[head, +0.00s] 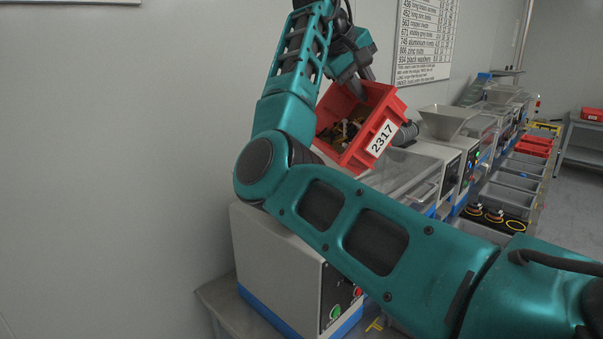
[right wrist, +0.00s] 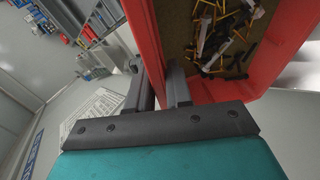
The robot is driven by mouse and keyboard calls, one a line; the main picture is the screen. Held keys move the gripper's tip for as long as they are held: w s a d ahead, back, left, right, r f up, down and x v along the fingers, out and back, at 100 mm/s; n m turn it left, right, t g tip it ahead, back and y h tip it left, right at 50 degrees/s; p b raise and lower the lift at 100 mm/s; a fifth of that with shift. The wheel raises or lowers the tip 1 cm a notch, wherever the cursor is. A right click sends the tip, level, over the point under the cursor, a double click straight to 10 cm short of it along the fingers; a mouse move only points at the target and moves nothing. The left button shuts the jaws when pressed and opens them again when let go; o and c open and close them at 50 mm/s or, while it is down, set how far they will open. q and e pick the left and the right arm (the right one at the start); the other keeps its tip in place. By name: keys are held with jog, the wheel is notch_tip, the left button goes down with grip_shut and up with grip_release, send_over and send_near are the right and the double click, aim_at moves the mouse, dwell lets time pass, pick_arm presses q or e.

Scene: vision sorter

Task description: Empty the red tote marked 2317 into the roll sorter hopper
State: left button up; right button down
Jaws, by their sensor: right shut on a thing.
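The red tote marked 2317 (head: 393,108) is held up in the air, tilted, above the row of machines in the head view. Small dark, brass-coloured and pale parts lie inside it, and they also show in the right wrist view (right wrist: 228,38). My right gripper (head: 361,84) is shut on the tote's rim; in the right wrist view its fingers sit on both sides of the red wall (right wrist: 147,38). A grey metal hopper (head: 447,120) stands on a machine right of the tote; I cannot tell whether it is the roll sorter's. My left gripper is not in view.
A grey machine with a blue base (head: 282,262) stands on the bench in front, partly behind my right arm. More machines run to the back right. Grey bins (head: 516,182) and red totes (head: 533,145) line the bench's right side. A wall is close on the left.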

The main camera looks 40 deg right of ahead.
jog(key=shift+r, duration=0.1)
jog(key=shift+w+a+r+h+b, duration=0.1)
jog(key=shift+a+r+h+b, duration=0.05)
jog(key=shift+a+h+b, duration=0.2)
jog(key=shift+r, duration=0.1)
jog(key=shift+a+b, duration=0.1)
jog(key=shift+b, duration=0.25)
jog(key=shift+w+a+r+h+b, duration=0.1)
jog(key=shift+a+r+h+b, duration=0.15)
jog(key=shift+h+b, duration=0.1)
jog(key=shift+a+g, duration=0.1)
jog(key=shift+g, duration=0.2)
